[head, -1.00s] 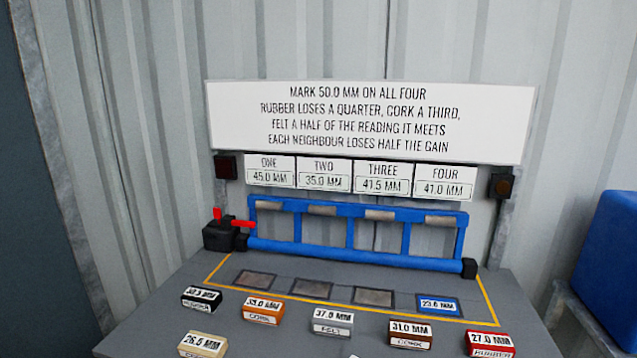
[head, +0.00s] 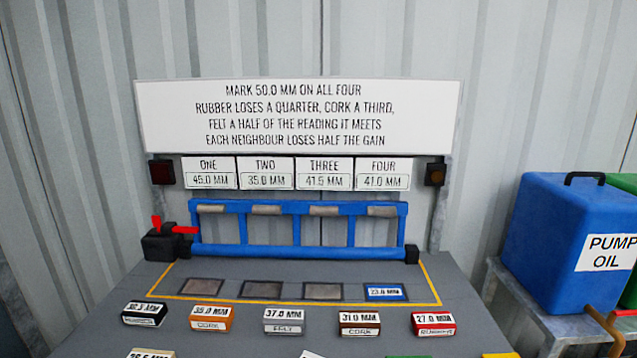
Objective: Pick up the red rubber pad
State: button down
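The red rubber pad (head: 433,324) sits on the grey bench top at the right end of a row of pads. Its top label reads 27.0 MM and its front label reads RUBBER. It lies in front of the yellow outline, apart from the brown cork pad (head: 360,324) to its left. My gripper is not in view.
Other pads in the row are black (head: 145,314), orange cork (head: 211,318) and grey felt (head: 284,321). A blue pad (head: 386,292) fills the rightmost slot. A blue frame (head: 300,225) with a red lever (head: 175,228) stands behind. A blue pump oil tank (head: 570,240) stands right.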

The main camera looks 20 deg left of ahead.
aim_at(431, 324)
jog(key=u, duration=0.65)
jog(key=i, duration=0.75)
jog(key=z, duration=0.05)
